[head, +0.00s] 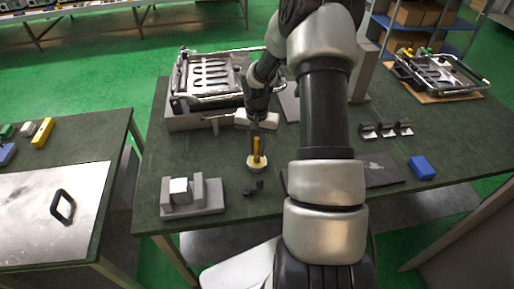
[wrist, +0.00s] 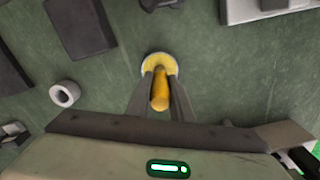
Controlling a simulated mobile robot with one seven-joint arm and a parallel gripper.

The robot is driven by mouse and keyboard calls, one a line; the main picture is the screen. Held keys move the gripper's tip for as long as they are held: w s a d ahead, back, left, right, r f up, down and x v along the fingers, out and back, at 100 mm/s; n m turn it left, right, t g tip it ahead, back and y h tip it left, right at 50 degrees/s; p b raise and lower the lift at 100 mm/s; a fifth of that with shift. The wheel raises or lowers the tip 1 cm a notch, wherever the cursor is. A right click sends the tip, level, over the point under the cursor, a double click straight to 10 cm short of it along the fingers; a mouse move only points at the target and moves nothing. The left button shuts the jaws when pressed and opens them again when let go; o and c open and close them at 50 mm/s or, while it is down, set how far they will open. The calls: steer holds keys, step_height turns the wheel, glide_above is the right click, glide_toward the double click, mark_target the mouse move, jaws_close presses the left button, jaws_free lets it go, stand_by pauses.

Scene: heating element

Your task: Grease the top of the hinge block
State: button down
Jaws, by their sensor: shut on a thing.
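My gripper (head: 258,138) points down over the middle of the green bench. It is shut on a yellow handle (wrist: 160,92), which stands upright between the fingers in the wrist view. The handle's lower end is at a small round pot (head: 257,166) with a pale rim and yellow inside; the pot also shows in the wrist view (wrist: 158,63). I cannot tell whether the tip touches the contents. A grey block with two uprights and a pale cube between them (head: 192,195) stands at the bench's front left, apart from the gripper. It seems the likeliest hinge block, but I cannot be sure.
A dark small part (head: 253,188) lies just in front of the pot. A framed heating element (head: 215,75) stands behind, with a pale block (head: 257,118) at its front. A white ring (wrist: 64,95) lies beside the gripper. A blue block (head: 422,167) is at right.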

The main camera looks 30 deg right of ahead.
mark_target(257, 138)
stand_by(0.3)
steer(key=shift+r+p, duration=2.1)
steer(key=shift+r, duration=1.4)
